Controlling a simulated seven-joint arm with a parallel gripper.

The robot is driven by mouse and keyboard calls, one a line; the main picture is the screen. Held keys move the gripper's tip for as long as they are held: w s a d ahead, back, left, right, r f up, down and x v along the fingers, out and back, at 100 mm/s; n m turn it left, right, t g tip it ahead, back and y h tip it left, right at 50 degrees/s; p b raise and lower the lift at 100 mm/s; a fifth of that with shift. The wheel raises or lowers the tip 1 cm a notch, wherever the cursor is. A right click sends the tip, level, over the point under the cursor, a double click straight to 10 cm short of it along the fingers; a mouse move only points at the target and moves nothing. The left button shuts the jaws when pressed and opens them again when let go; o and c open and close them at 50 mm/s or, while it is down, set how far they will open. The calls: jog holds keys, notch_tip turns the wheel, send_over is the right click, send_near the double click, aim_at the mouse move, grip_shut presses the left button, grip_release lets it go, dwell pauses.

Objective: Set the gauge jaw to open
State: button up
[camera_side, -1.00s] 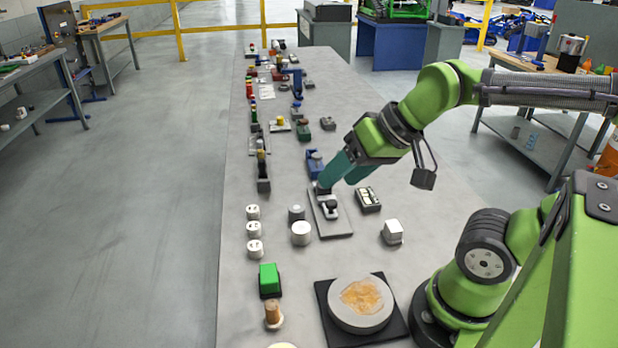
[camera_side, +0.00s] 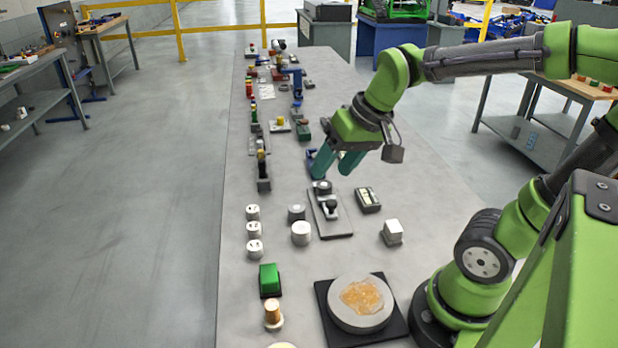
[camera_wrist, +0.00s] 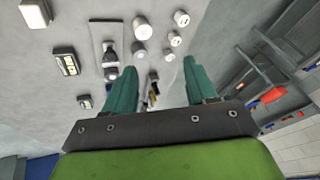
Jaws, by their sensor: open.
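The likely gauge is a long grey plate (camera_side: 335,228) on the bench with a black knob and a dark round piece at its far end. It also shows in the wrist view (camera_wrist: 104,34), toward the top left. Which part is its jaw, and how that jaw is set, is too small to tell. My gripper (camera_side: 329,175) is open, with green fingers spread apart and nothing between them. It hangs above the far end of the plate, apparently clear of it. The fingers also show in the wrist view (camera_wrist: 160,66).
A small box with a light window (camera_side: 368,199) lies right of the plate, and a white block (camera_side: 392,232) nearer. A white cylinder (camera_side: 301,234) and a grey one (camera_side: 296,213) stand left. A round disc (camera_side: 345,318) lies in front.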

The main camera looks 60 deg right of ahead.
aim_at(332, 202)
jog(key=w+d+f+n+g+h, duration=0.15)
jog(key=w+d+n+g, duration=0.45)
jog(key=d, duration=0.6)
jog(key=shift+m+t, duration=0.5)
jog(key=shift+m, duration=0.1)
jog(key=f, duration=0.5)
jog(key=w+f, duration=0.1)
jog(key=f, duration=1.1)
jog(key=shift+w, duration=0.2)
jog(key=shift+c, duration=0.5)
grip_shut()
